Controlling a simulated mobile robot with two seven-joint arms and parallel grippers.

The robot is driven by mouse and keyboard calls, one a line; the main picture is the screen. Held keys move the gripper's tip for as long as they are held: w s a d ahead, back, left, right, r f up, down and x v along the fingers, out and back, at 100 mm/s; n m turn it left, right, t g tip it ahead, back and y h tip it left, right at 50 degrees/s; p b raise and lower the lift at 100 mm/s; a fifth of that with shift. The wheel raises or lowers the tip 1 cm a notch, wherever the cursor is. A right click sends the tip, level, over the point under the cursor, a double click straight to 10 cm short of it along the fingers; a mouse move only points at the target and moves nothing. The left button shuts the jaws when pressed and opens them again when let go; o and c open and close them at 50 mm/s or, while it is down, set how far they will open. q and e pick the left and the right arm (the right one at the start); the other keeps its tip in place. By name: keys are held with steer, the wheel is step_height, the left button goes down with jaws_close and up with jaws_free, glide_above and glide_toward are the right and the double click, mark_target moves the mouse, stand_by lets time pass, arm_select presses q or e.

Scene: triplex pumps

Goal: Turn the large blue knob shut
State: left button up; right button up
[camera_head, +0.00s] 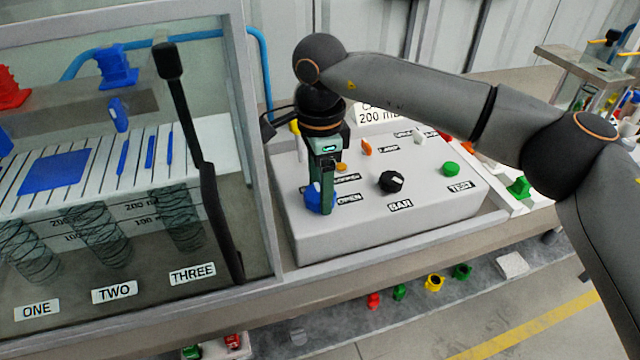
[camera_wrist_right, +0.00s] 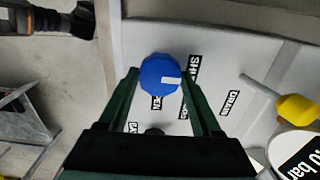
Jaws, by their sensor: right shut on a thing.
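The large blue knob (camera_head: 315,197) sits at the front left of the white control box (camera_head: 420,205). My right gripper (camera_head: 322,205) reaches down over it from above, its green fingers at the knob. In the right wrist view the faceted blue knob (camera_wrist_right: 161,75) with a white mark lies between the two fingertips of my right gripper (camera_wrist_right: 160,76). The fingers are shut on it. The white mark points toward the right finger in that view. Labels reading OPEN and partly hidden SHUT lie beside the knob. My left gripper is not in view.
A black knob (camera_head: 391,181), a green knob (camera_head: 451,169) and an orange knob (camera_head: 366,147) stand on the same box. A framed clear panel with a black lever (camera_head: 187,110) stands to the left. A yellow knob (camera_wrist_right: 297,107) shows in the right wrist view.

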stand_by(0.5)
steer(key=o, duration=1.4)
steer(key=shift+r, duration=0.1)
step_height(320, 180, up, 12)
steer(key=shift+r, duration=0.2)
